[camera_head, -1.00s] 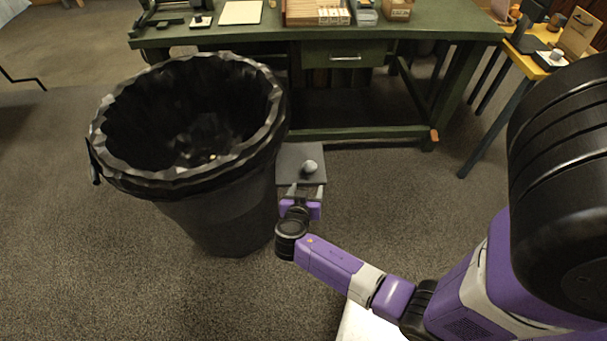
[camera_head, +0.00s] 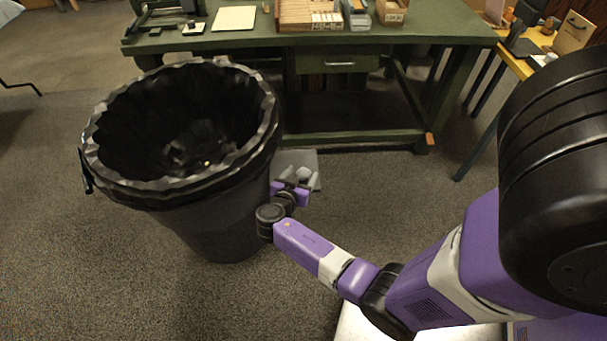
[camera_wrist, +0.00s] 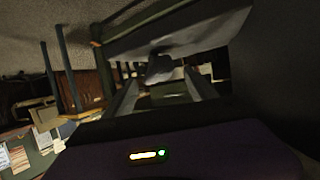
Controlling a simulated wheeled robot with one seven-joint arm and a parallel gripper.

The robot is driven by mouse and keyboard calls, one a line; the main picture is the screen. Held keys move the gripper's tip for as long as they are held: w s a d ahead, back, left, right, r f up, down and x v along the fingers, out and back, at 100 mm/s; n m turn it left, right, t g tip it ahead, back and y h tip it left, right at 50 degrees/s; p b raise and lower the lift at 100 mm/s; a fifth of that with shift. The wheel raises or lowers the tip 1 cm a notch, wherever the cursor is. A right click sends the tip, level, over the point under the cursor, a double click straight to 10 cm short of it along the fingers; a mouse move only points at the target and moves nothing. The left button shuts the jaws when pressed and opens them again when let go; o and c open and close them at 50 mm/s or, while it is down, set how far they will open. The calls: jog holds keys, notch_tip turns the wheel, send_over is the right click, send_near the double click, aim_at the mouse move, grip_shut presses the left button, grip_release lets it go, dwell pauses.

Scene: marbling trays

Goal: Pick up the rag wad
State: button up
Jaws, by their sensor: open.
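The rag wad (camera_head: 302,174) is a small pale grey lump by the grey mat on the floor beside the bin. In the wrist view the wad (camera_wrist: 160,68) shows just beyond my fingertips, roughly between them. The grey mat (camera_head: 296,157) is partly hidden by my gripper; in the wrist view the mat (camera_wrist: 205,38) appears tilted behind the wad. My gripper (camera_head: 301,181) is open, low over the near side of the mat, with its fingers (camera_wrist: 163,90) either side of the wad's line. I cannot tell whether they touch the wad.
A large black lined bin (camera_head: 225,205) stands close to the left of my gripper. A green workbench (camera_head: 440,35) with trays and boxes is behind. A yellow table (camera_head: 516,66) stands at the right. The carpet in front and to the right is open.

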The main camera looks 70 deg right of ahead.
aim_at(305, 168)
jog(key=x, duration=0.5)
jog(key=shift+d, duration=0.2)
jog(key=c, duration=1.4)
